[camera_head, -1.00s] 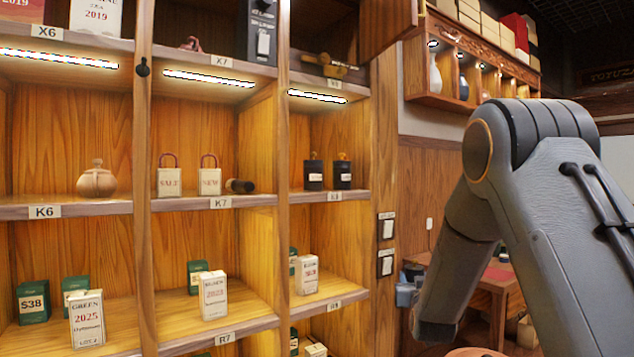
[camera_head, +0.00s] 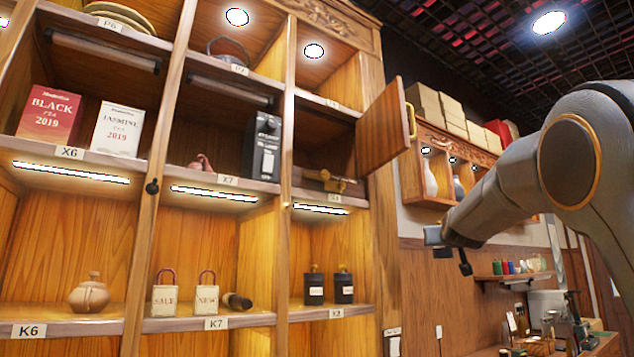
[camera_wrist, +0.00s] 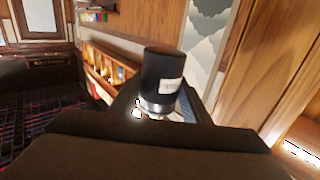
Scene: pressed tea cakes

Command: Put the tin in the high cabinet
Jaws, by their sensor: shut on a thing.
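A black tin (camera_wrist: 163,72) with a white label and a shiny metal end shows in the wrist view. My gripper (camera_wrist: 165,108) is shut on it, and the dark gripper body hides part of the hold. In the head view my gripper (camera_head: 440,236) is at the right, in front of the wall and below and right of the cabinet; I cannot make out the tin there. The high cabinet compartment (camera_head: 325,140) has its wooden door (camera_head: 384,127) swung open to the right. A brass object (camera_head: 325,180) lies at that compartment's front edge.
Below it, two black canisters (camera_head: 314,287) stand on a shelf. A dark box (camera_head: 265,148) stands in the compartment to the left. A small wall shelf (camera_head: 440,170) with vases hangs behind my arm. The open door sticks out beside the compartment.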

